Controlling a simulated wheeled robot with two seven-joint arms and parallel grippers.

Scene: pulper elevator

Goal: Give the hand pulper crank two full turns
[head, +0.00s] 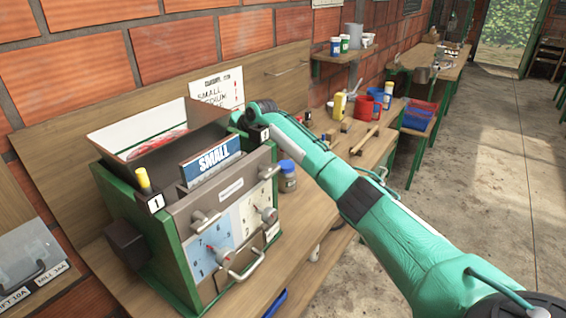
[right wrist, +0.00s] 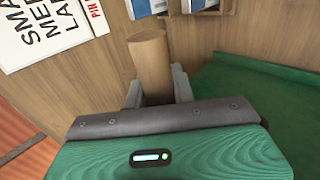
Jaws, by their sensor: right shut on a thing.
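The hand pulper (head: 160,225) is a green box with a grey front panel (head: 235,185), a SMALL sign (head: 212,160) and a hopper (head: 150,128) holding something red. My right arm reaches past its far right side, and the hopper area hides the gripper's fingers in the head view. In the right wrist view my right gripper (right wrist: 157,92) is shut on an upright wooden cylindrical handle (right wrist: 149,60), which looks like the crank grip. The rest of the crank is hidden. A green surface (right wrist: 240,110) lies right of the handle. My left gripper is not in view.
A wooden back panel (head: 275,78) carries a printed sign (head: 222,86) close behind my gripper. A jar (head: 288,177) stands right of the pulper. The floor (head: 470,170) at the right is open.

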